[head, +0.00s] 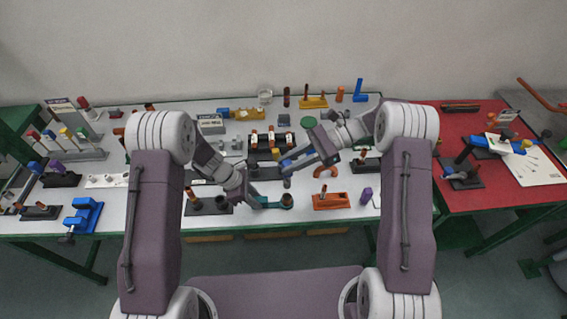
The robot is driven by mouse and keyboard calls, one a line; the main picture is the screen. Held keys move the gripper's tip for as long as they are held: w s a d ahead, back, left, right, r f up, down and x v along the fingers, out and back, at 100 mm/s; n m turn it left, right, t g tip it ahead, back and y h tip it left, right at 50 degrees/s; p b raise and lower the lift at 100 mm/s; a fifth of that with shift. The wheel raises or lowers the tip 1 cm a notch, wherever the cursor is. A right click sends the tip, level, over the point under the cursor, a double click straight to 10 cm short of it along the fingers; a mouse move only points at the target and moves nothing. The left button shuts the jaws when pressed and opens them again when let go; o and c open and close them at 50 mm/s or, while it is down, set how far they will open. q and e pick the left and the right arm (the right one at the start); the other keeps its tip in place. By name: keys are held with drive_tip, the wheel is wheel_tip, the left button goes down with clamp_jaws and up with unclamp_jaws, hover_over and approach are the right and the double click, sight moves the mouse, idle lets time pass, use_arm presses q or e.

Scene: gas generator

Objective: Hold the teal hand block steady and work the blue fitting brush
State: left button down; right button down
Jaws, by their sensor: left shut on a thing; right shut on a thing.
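The teal hand block (270,205) is near the front edge of the white table, in the middle of the head view. A dark round fitting (287,201) is at its right end. My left gripper (257,203) is shut on the block's left end. My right gripper (290,167) is above and slightly right of the block, shut on the blue fitting brush (286,162). Only a small blue part of the brush shows beside the fingers. A small grey piece (287,182) shows between the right gripper and the round fitting; I cannot tell whether it touches the fitting.
An orange block (331,202) and a purple piece (366,195) stand right of the teal block. A dark holder with an orange-brown peg (194,203) stands to its left. Racks and tools crowd the table's back and left. A red table (475,200) adjoins on the right.

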sight(289, 180)
drive_tip(key=shift+f, duration=0.1)
drive_tip(key=shift+f, duration=2.7)
drive_tip(key=shift+f, duration=1.3)
drive_tip(key=shift+w+a+n+g+h, duration=0.1)
drive_tip(key=shift+n+g+h, duration=1)
drive_tip(key=shift+n+g, duration=1)
drive_tip(key=shift+g, duration=0.4)
drive_tip(key=shift+r, duration=0.1)
